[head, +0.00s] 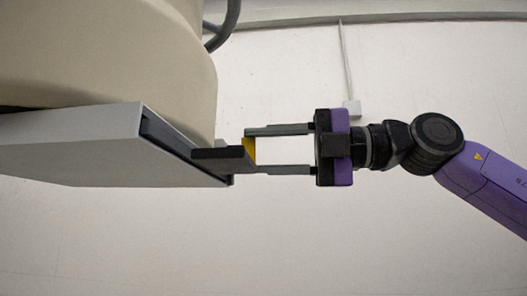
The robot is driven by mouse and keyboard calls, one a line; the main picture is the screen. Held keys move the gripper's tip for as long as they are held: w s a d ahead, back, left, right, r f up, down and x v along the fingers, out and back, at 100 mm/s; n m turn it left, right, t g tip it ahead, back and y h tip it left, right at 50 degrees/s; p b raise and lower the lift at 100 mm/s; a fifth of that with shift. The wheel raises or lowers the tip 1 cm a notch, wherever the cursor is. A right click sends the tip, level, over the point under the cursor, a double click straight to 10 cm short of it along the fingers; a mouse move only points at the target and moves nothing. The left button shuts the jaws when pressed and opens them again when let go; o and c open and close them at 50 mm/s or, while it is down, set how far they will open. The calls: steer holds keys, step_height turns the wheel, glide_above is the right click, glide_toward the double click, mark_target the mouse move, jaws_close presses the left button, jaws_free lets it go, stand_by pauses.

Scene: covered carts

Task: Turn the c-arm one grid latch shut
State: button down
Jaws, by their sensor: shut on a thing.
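The c-arm one grid latch (225,153) is a small dark grey lever with a yellow part at its right end. It sits at the right end of a flat grey-white housing (75,150) under a large beige rounded body (120,60). My gripper (249,150) comes in from the right, with one finger above and one below the yellow end. It is shut on the latch. The exact contact of the fingertips is too small to make out. The latch lever lies roughly level and points left across the dark open end of the housing.
A dark curved cable (225,28) hangs at the top beside the beige body. A pale wall with a thin conduit (343,60) and a small box (352,107) is behind. The space below the housing and gripper looks clear.

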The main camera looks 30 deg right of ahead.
steer(key=shift+d+r+m, duration=0.1)
steer(key=shift+m, duration=0.8)
steer(key=c, duration=0.8)
jaws_free()
steer(key=shift+c, duration=0.2)
steer(key=v, duration=0.7)
steer(key=shift+s+d+b, duration=0.25)
steer(key=shift+d+b, duration=0.05)
steer(key=shift+b, duration=0.1)
